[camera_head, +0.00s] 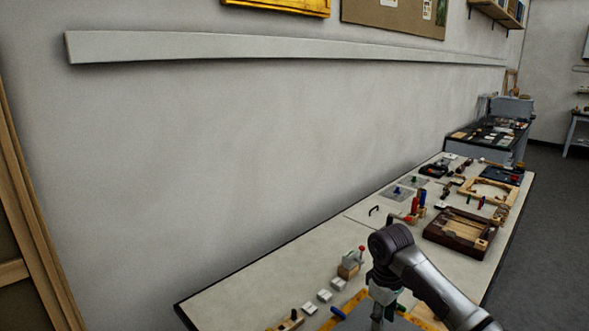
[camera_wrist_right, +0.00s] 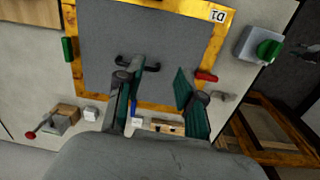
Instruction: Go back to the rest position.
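My right arm comes in from the lower right of the head view. Its gripper (camera_head: 384,308) points down over the near part of the long workbench (camera_head: 250,285). In the right wrist view, the two green-lined fingers of the right gripper (camera_wrist_right: 160,75) stand apart with nothing between them. They are over a grey panel (camera_wrist_right: 110,40) with a gold-yellow frame and a D1 label. A black handle (camera_wrist_right: 150,67) shows close to the left-hand fingertip; I cannot tell whether they touch. My left gripper is not in view.
A block with a red-knobbed lever (camera_head: 350,265) and several small white blocks lie left of the gripper. A dark wooden tray (camera_head: 460,232) and a light wooden frame (camera_head: 490,191) lie farther along. A grey box with a green knob (camera_wrist_right: 262,45) stands beside the panel. A wall runs behind the bench.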

